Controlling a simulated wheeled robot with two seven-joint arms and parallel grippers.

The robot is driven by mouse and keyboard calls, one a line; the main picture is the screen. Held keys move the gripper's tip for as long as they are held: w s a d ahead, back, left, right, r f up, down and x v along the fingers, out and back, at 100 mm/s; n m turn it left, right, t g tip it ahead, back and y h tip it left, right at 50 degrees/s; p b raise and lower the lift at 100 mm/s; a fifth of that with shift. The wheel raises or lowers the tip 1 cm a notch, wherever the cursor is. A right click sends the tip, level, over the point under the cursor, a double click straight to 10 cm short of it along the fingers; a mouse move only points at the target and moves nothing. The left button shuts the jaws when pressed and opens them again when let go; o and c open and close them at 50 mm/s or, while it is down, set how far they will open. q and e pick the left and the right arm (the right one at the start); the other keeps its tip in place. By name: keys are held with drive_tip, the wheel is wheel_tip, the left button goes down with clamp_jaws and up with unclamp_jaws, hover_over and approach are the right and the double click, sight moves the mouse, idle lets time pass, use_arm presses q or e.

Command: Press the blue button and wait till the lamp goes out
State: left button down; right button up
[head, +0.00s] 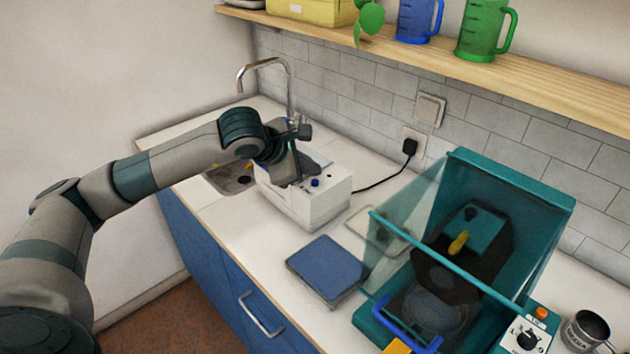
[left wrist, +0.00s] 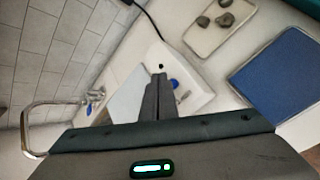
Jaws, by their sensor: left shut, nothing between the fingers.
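The blue button (head: 315,182) is on the top of a white box (head: 318,207) that stands on the counter by the wall. My left gripper (head: 300,181) reaches down over this box, its fingers shut and empty. In the left wrist view the shut fingers (left wrist: 159,78) point at the box top, right beside the blue button (left wrist: 174,84); I cannot tell whether they touch it. A small dark spot (left wrist: 160,66) shows on the box beyond the fingertips. I cannot make out a lit lamp on the box. My right gripper is out of view.
A blue pad (head: 328,268) lies in front of the box. A light tray (left wrist: 214,27) with several grey stones lies beyond it. A teal machine (head: 515,185) with a clear hood stands at right. A sink (head: 228,178) and tap (head: 264,65) are behind the arm.

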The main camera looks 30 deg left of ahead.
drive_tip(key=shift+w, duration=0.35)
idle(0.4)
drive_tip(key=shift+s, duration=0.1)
